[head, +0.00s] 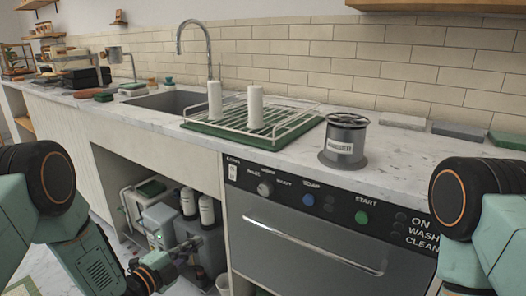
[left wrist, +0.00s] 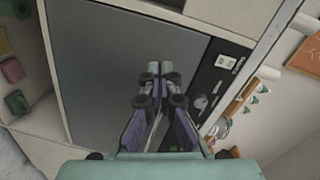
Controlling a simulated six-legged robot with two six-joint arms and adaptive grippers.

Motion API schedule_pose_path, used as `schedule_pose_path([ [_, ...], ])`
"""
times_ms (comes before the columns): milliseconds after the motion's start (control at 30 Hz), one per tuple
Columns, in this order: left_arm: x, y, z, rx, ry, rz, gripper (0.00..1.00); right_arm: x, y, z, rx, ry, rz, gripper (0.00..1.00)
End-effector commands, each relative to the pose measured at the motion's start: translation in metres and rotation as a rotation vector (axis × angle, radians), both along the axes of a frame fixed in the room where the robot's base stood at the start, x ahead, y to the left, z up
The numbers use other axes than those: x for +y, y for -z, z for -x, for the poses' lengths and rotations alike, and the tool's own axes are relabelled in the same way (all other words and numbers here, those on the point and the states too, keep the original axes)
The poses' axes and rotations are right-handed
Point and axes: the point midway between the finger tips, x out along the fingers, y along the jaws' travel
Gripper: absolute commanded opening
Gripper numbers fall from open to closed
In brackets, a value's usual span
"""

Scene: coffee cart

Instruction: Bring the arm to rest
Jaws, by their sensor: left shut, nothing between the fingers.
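My left arm comes in from the left side of the head view and bends down in front of the counter. Its gripper (head: 188,247) is low, in front of the open shelf space under the counter, left of the dishwasher. In the left wrist view the gripper (left wrist: 160,70) has its two fingers together with nothing between them. A grey panel lies behind the fingers there. My right arm shows at the right edge of the head view, but its gripper is out of the picture.
The dishwasher (head: 300,240) has a bar handle and a control panel with knobs. On the counter (head: 225,135) are a drying rack (head: 290,112) with two white cylinders, a grey metal canister (head: 345,140) and a sink (head: 165,102). Bottles and boxes (head: 160,222) fill the space below.

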Motion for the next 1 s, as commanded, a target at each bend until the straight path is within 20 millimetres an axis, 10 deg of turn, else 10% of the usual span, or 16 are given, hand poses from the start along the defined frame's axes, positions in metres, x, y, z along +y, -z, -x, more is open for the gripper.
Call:
schedule_pose_path([
  [233,0.012,0.087,0.07,0.616,-0.325,0.417,0.0,0.0,-0.004,0.0,0.001,0.0,0.0,0.4],
  [467,0.014,0.144,0.206,1.14,-0.81,0.723,0.0,0.0,-0.016,0.0,0.0,0.0,0.0,0.4],
  [800,0.018,0.127,0.396,1.491,-1.413,0.755,0.0,0.0,-0.037,0.0,0.0,0.0,0.0,0.4],
  [1000,0.017,0.112,0.422,1.525,-1.433,0.686,0.0,0.0,-0.046,0.0,0.0,0.0,0.0,0.4],
])
